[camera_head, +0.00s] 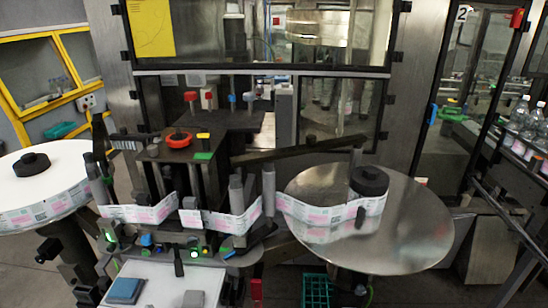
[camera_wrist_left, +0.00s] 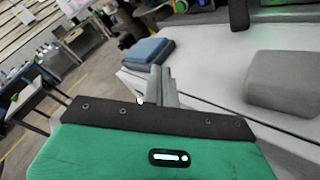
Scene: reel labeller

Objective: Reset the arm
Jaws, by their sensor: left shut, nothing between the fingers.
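My left gripper (camera_wrist_left: 162,84) shows in the left wrist view as narrow grey fingers, closed together with nothing held. It is beyond the dark edge of my green wrist cover, apart from the grey block and in front of the blue pad in the picture. The blue pad (camera_wrist_left: 147,51) lies on the white work surface, left of the fingers' upper end. It also shows in the head view (camera_head: 125,290). A grey block (camera_wrist_left: 284,92) lies to the right, also in the head view (camera_head: 193,299). Neither gripper shows in the head view.
The labeller (camera_head: 178,165) stands behind the white surface (camera_head: 160,278). A white reel disc (camera_head: 55,160) is at left and a shiny metal disc (camera_head: 400,225) at right, with the label strip (camera_head: 140,213) between. A green crate (camera_head: 317,291) is below.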

